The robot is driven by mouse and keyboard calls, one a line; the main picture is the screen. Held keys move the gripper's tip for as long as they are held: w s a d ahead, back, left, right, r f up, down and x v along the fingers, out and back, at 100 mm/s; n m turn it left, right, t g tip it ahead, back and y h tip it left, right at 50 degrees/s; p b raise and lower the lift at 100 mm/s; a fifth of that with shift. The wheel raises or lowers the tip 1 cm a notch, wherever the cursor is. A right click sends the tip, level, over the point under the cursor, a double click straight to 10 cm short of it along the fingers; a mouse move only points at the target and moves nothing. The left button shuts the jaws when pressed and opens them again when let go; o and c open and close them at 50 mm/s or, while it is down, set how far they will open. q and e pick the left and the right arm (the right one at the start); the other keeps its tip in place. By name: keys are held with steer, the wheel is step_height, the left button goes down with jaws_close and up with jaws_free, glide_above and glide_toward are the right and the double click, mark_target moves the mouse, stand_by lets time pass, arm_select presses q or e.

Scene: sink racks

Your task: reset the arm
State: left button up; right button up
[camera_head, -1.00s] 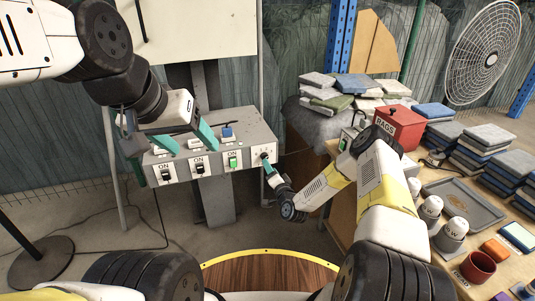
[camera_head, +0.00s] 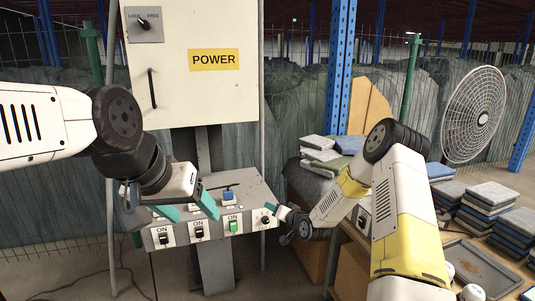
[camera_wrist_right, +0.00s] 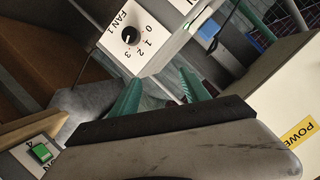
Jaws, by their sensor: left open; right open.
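My right gripper (camera_head: 280,214) is at the box's right end, close to the black fan knob (camera_head: 265,220). In the right wrist view, my right gripper (camera_wrist_right: 158,88) has two teal fingers spread and empty, just below the knob (camera_wrist_right: 131,36), marked FAN 1 with 0 to 3. Contact with the knob cannot be told.
The box front has two black switches (camera_head: 198,234) and a green switch (camera_head: 233,227); a blue switch (camera_head: 229,196) is on top. A POWER cabinet (camera_head: 200,90) stands behind. To the right are a fan (camera_head: 473,115), stacked cloths (camera_head: 490,205) and a tray (camera_head: 468,262).

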steer(key=s+d+r+n+g+h, duration=0.15)
steer(key=s+d+r, duration=0.25)
steer(key=s+r, duration=0.6)
steer(key=s+d+r+n+g+h, duration=0.1)
steer(key=s+d+r+g+h, duration=0.35)
steer(key=r, duration=0.95)
steer(key=s+d+r+y, duration=0.1)
steer(key=s+r, duration=0.1)
steer(key=s, duration=1.1)
steer(key=s+d+r+g, duration=0.1)
steer(key=s+r, duration=0.1)
steer(key=s, duration=1.2)
steer(key=shift+r+y, duration=0.2)
steer(key=shift+y, duration=0.2)
steer(key=shift+s, duration=0.1)
